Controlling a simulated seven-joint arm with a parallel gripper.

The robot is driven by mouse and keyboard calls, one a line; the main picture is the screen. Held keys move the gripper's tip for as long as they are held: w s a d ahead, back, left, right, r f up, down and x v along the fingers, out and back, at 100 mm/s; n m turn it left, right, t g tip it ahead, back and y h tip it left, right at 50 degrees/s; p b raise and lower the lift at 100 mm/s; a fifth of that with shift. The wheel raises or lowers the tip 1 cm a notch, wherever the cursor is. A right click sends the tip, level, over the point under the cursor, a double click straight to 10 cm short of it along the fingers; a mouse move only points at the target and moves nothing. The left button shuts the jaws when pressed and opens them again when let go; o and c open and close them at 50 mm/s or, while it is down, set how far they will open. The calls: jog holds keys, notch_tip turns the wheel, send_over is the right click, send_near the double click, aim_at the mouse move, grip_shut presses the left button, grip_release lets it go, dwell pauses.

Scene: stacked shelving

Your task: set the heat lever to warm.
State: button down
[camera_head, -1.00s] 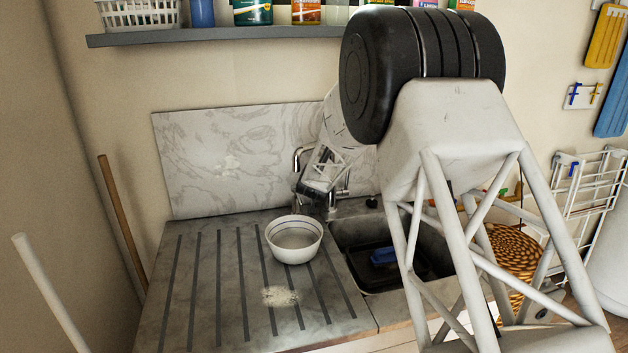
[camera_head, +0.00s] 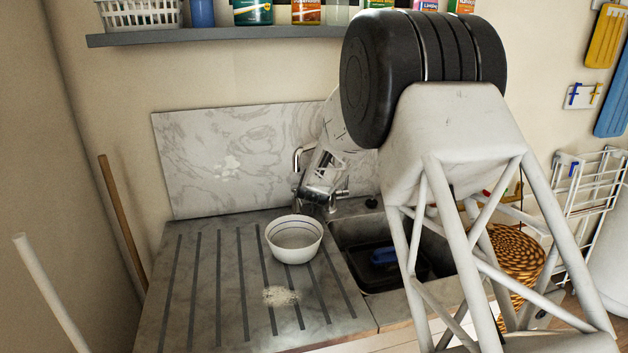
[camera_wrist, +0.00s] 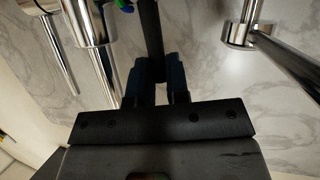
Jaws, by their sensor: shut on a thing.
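The chrome tap (camera_head: 299,158) stands at the back of the sink, against the marble splashback. My gripper (camera_head: 318,196) is at the tap; in this view its fingers and the lever are too small and covered to make out. In the wrist view my gripper (camera_wrist: 158,80) has its two dark blue fingers closed around a dark, narrow bar (camera_wrist: 150,38), which appears to be the heat lever. The bar runs up out of the picture between the fingers. Any warm or cold marking is not visible.
Chrome pipes (camera_wrist: 88,22) flank the fingers at the left, and a chrome fitting (camera_wrist: 238,33) is at the right. A white bowl (camera_head: 294,240) stands on the drainboard (camera_head: 205,290), left of the sink (camera_head: 345,232). A blue object (camera_head: 384,256) lies in the sink.

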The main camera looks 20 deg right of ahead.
jog(key=shift+s+f+m+t, duration=0.2)
jog(key=shift+s+m+t, duration=0.1)
jog(key=shift+s+t, duration=0.65)
jog(key=shift+w, duration=0.2)
jog(key=c, duration=1.1)
grip_release()
jog(key=shift+r, duration=0.15)
jog(key=d+r+v, duration=0.2)
jog(key=v, duration=1.4)
jog(key=shift+s, duration=0.3)
